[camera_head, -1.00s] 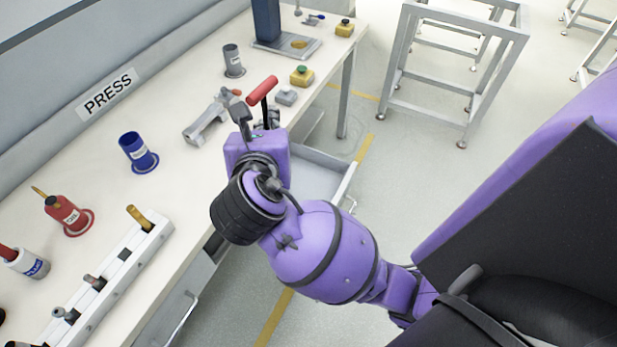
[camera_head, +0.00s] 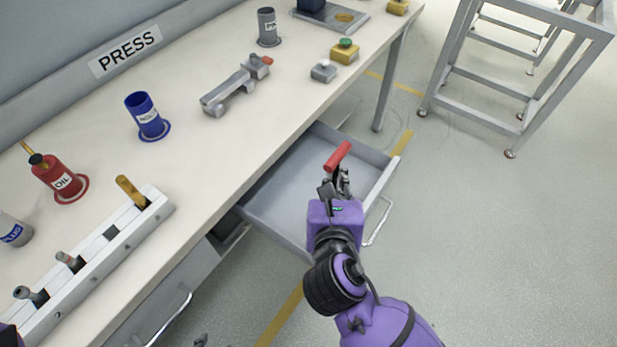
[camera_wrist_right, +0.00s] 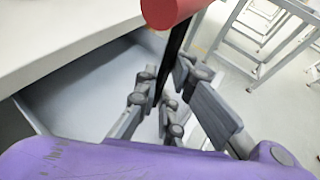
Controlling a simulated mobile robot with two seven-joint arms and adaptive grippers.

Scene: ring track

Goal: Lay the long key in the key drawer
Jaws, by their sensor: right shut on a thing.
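The long key (camera_head: 338,156) has a red cross handle and a dark shaft. My right gripper (camera_head: 335,188) is shut on its shaft, with the red handle sticking up. In the right wrist view the red handle (camera_wrist_right: 170,10) is at the top and the dark shaft passes between the fingers of my right gripper (camera_wrist_right: 155,100). The key drawer (camera_head: 285,195) is pulled out under the bench and looks empty where I see it. The key appears over the drawer's right part; its height above the floor of the drawer is unclear. My left gripper is not clearly seen.
The bench top (camera_head: 215,155) holds a blue cup (camera_head: 146,115), a red oil can (camera_head: 55,178), a grey clamp-like tool (camera_head: 235,88), and a slotted rack (camera_head: 95,255) at the front edge. A metal frame stand (camera_head: 500,85) stands on the floor at right.

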